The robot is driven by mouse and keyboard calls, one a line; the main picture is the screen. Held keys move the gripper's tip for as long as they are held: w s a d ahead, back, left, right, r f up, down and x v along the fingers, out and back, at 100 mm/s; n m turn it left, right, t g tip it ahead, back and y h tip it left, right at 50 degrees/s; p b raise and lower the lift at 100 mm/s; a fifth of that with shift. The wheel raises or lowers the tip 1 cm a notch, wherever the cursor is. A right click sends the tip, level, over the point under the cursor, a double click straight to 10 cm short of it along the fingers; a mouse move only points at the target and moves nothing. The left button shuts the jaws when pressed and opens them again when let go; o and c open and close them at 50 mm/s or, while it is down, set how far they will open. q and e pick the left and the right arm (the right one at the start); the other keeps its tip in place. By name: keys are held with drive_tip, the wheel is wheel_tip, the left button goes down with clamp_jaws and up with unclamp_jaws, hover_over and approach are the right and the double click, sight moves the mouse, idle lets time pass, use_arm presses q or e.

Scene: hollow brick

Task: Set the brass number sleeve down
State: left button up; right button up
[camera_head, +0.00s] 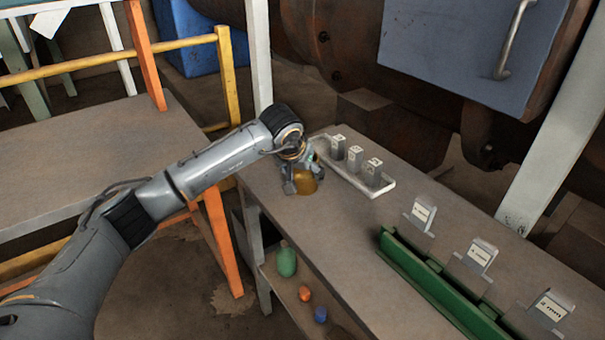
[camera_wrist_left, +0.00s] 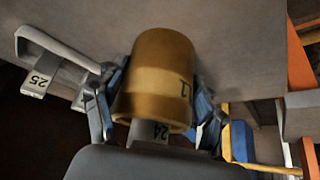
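The brass number sleeve (camera_head: 305,183) is a golden cylinder at the left end of the workbench. It fills the middle of the left wrist view (camera_wrist_left: 155,75), with a dark number partly visible on its side. My left gripper (camera_head: 302,178) has its fingers on both sides of the sleeve, seemingly against it, as the left wrist view (camera_wrist_left: 153,108) also shows. The sleeve is at or just above the bench top (camera_head: 330,235); I cannot tell whether it touches. My right gripper is not in view.
A green rail (camera_head: 440,285) and several labelled stands (camera_head: 422,213) are farther right. A green bottle (camera_head: 286,260) sits on the lower shelf. Bare bench lies in front of the tray.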

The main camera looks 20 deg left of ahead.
use_arm(q)
drive_tip(key=o, duration=0.4)
drive_tip(key=shift+r, duration=0.15)
drive_tip(key=p+v, duration=0.6)
drive_tip(key=v, duration=0.6)
drive_tip(key=shift+p, duration=0.35)
